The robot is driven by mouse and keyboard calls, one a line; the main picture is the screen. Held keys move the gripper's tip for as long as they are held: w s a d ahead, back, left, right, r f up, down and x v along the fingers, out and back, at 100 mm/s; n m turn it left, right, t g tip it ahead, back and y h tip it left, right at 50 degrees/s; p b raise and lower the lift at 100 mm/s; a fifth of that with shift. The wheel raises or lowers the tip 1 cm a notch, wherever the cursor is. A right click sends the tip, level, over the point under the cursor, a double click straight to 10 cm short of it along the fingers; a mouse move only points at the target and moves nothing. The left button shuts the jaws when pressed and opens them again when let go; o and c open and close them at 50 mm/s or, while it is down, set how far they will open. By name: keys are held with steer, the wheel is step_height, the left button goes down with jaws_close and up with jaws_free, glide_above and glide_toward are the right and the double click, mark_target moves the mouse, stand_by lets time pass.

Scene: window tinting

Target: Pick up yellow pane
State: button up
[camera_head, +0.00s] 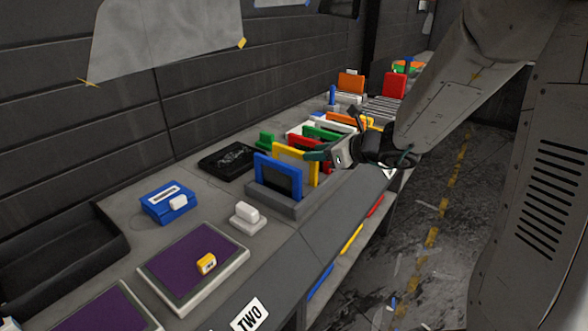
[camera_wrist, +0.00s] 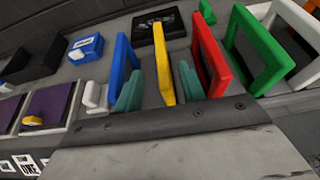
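The yellow pane (camera_head: 315,170) stands upright in the grey rack (camera_head: 285,206), just behind the blue pane (camera_head: 262,172). In the wrist view the yellow pane (camera_wrist: 163,68) shows nearly edge-on between the two teal fingers of my gripper (camera_wrist: 160,80). The fingers are apart, one on each side of it, with visible gaps. In the head view my gripper (camera_head: 318,156) is at the pane's right side and hides part of it. The blue pane (camera_wrist: 121,60) is left of the fingers in the wrist view, and the red pane (camera_wrist: 210,60) is close on the right.
Green (camera_wrist: 258,45) and white panes stand farther along the rack. A blue box (camera_head: 165,205), a white block (camera_head: 247,214), a black tray (camera_head: 50,255) and purple pads (camera_head: 190,262) lie on the bench. The floor aisle (camera_head: 440,230) is clear on the right.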

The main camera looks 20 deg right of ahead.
mark_target(299, 151)
steer(key=x, duration=0.6)
steer(key=shift+w+r, duration=0.1)
steer(key=shift+r, duration=0.15)
jaws_close()
